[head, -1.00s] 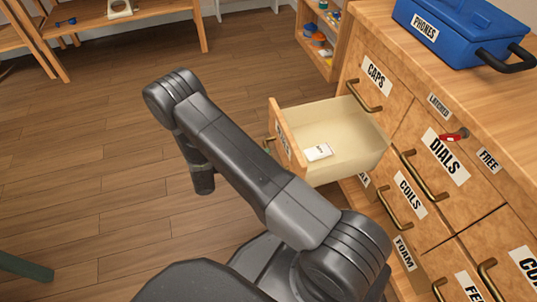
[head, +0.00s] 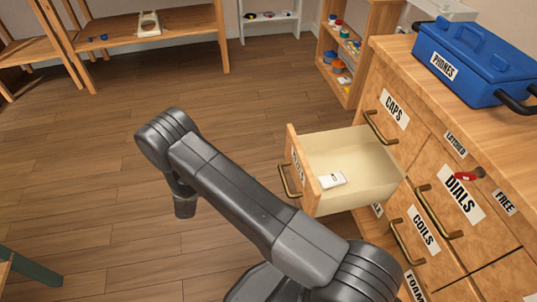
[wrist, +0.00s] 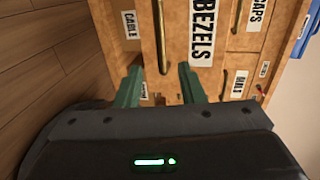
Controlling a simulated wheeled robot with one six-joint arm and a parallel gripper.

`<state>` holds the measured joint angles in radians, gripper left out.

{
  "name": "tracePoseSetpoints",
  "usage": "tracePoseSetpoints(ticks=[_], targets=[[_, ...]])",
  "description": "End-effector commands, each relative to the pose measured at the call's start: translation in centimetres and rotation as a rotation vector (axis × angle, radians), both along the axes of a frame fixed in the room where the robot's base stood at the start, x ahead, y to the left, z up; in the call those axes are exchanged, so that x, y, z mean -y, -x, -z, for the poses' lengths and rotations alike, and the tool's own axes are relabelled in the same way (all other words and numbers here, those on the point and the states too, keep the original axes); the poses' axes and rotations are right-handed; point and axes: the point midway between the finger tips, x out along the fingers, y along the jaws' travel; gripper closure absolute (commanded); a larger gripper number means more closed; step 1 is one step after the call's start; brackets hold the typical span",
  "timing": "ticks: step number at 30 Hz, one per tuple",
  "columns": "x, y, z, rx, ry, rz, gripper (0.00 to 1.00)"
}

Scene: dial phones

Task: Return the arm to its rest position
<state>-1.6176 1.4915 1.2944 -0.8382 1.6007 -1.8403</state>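My gripper (wrist: 160,88) shows in the wrist view with its two green fingers apart and nothing held between them. Beyond the fingers is the front of the drawer labelled BEZELS (wrist: 202,32), with its brass handle (wrist: 162,38) lined up with the gap but apart from the fingertips. In the head view this drawer (head: 360,165) is pulled open to the right of my arm (head: 240,205), with a small white card (head: 332,179) inside.
The wooden cabinet (head: 440,262) stands at right, with a blue PHONES box (head: 475,62) on top. A red latch (head: 468,176) sits by the DIALS drawer (head: 445,205). Shelves (head: 185,35) stand at the back. The floor (head: 80,180) on the left is clear.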

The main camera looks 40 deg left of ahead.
Motion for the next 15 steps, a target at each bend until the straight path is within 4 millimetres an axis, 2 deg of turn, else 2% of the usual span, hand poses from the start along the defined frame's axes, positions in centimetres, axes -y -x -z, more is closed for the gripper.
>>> tracePoseSetpoints(ticks=[5, 15], targets=[[1.0, -1.3, 0.4, 0.000, 0.003, 0.004, 0.64], [5.1, -6.4, 1.8, 0.000, 0.004, 0.004, 0.64]])
